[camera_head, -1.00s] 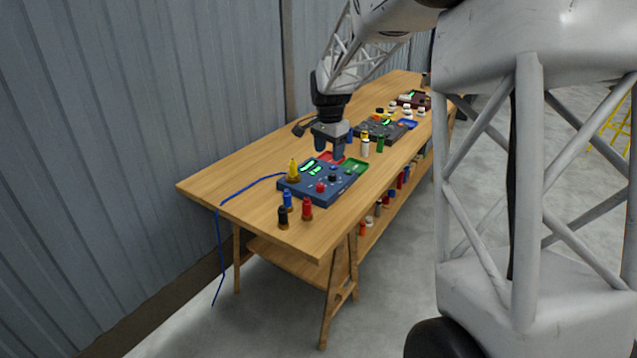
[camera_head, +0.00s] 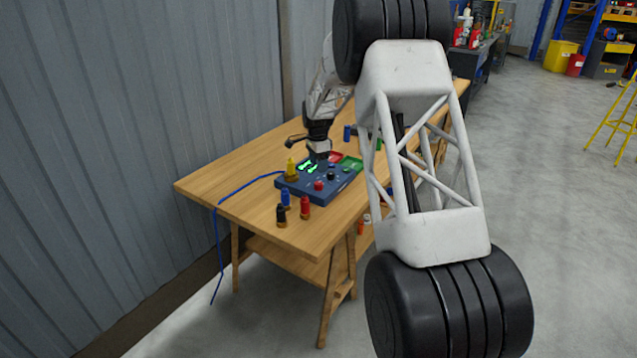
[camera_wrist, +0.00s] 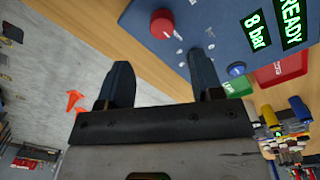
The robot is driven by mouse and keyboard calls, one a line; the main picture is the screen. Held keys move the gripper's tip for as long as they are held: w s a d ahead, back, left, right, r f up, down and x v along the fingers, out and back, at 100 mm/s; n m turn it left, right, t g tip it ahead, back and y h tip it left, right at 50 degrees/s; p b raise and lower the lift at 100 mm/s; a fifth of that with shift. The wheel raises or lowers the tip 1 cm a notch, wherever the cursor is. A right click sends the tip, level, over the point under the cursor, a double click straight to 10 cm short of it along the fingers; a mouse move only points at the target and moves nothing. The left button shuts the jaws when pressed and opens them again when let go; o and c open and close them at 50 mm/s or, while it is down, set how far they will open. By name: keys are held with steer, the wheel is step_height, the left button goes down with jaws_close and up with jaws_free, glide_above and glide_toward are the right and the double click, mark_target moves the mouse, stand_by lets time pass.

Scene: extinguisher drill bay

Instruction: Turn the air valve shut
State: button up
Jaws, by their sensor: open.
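A dark blue control box (camera_head: 318,193) sits on the wooden table, with lit green displays, a red round knob (camera_head: 318,185) and a dark knob (camera_head: 332,175). The wrist view shows the red knob (camera_wrist: 163,24) and a small blue knob (camera_wrist: 236,69) on the box, with displays reading READY and 8 bar. I cannot tell which knob is the air valve. My gripper (camera_wrist: 162,70) is open and empty, its two dark fingers apart. In the head view my gripper (camera_head: 320,153) is just above the back of the box, partly hiding it.
Red (camera_head: 336,157) and green (camera_head: 351,163) trays lie behind. A blue hose (camera_head: 240,188) hangs off the table's left edge.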

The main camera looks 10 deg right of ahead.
mark_target(318, 183)
steer(key=shift+w+f, duration=0.2)
stand_by(0.3)
steer(key=shift+s+f, duration=0.2)
steer(key=shift+f, duration=3.7)
steer(key=c, duration=0.9)
